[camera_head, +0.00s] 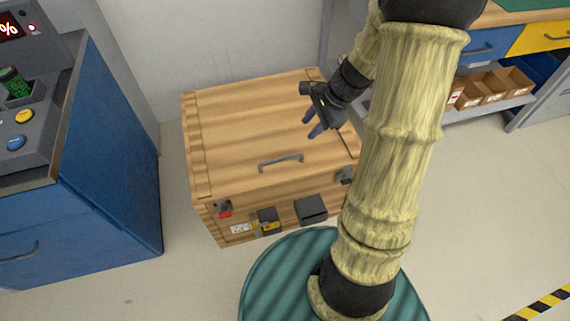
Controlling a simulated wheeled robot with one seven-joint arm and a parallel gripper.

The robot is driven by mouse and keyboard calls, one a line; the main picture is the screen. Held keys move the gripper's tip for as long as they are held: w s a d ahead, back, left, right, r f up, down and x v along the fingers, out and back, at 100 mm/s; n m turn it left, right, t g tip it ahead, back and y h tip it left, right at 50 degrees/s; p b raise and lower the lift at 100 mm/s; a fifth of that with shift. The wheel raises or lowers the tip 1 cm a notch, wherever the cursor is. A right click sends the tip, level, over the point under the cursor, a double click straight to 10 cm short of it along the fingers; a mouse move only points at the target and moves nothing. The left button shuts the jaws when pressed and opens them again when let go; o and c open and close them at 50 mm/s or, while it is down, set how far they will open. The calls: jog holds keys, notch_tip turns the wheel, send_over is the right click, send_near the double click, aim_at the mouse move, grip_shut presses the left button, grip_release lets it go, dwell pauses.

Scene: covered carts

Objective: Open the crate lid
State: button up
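A wooden crate (207,214) stands on the floor against the wall. Its plank lid (235,120) lies flat and shut on top. A grey handle (281,162) is fixed near the lid's front edge. My gripper (313,133) is over the right part of the lid, up and to the right of the handle. Its dark bluish fingers point down and left, and nothing shows between them. Its height above the lid is hard to judge. My arm hides the crate's right front corner.
The crate's front has a red part (224,210), a dark latch with yellow (268,220) and a dark box (311,208). A blue cabinet (110,170) stands at left. A workbench with small bins (480,92) stands at right. Floor at right is clear.

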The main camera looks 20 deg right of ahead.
aim_at(282, 158)
jog(key=shift+f, duration=0.15)
jog(key=b+x, duration=0.6)
jog(key=x, duration=1.1)
jog(key=shift+f, duration=0.2)
grip_shut()
